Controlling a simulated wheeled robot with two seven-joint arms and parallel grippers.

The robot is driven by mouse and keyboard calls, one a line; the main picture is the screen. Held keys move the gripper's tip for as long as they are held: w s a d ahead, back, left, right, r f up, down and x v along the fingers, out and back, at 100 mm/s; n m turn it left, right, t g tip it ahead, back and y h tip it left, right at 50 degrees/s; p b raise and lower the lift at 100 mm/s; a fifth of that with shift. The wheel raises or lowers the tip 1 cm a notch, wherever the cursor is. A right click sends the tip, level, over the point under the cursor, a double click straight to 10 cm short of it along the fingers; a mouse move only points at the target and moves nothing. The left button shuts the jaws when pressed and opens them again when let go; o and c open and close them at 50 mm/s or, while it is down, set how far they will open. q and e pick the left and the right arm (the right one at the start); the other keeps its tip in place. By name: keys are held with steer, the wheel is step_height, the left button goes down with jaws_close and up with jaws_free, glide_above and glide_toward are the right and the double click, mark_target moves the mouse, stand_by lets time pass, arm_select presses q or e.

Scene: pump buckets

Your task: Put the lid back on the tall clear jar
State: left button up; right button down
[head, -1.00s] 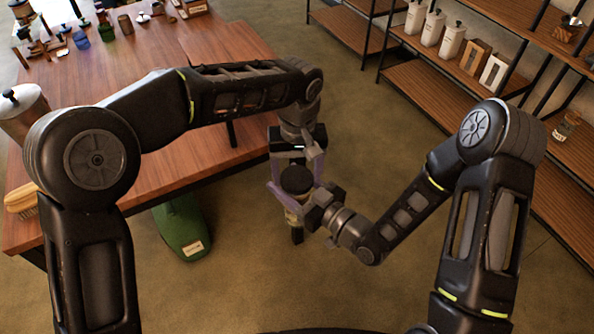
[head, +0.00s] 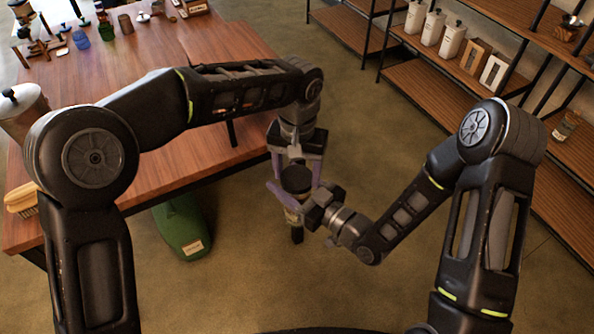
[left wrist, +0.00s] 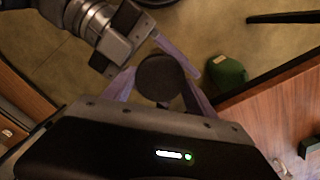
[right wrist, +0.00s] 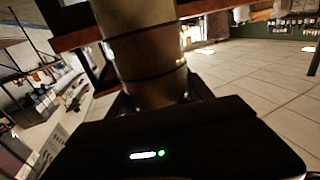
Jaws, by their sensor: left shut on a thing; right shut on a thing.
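The dark round lid (head: 296,178) is between the purple fingers of my left gripper (head: 299,190), which is shut on it. The left wrist view shows the lid (left wrist: 160,77) from above. The tall clear jar (head: 294,215) is directly below the lid, upright or nearly so, over open floor. My right gripper (head: 312,212) is shut on the jar from the right side. In the right wrist view the jar (right wrist: 143,40) looks tan, with dark bands around it. Whether the lid is seated on the jar's rim cannot be told.
A wooden table (head: 235,55) stands at left, with a lidded canister (head: 22,112), a brush (head: 20,199) and small items on it. A green object (head: 183,228) is on the floor by the table. Shelves (head: 450,85) with white canisters stand at right. Floor between is clear.

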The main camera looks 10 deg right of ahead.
arm_select(q)
steer(key=m, duration=0.7)
steer(key=o, duration=1.5)
steer(key=shift+o, duration=0.2)
steer(key=shift+s+d, duration=0.1)
steer(key=shift+r, duration=0.1)
steer(key=shift+r, duration=0.4)
step_height(320, 180, up, 3)
steer(key=shift+r, duration=0.25)
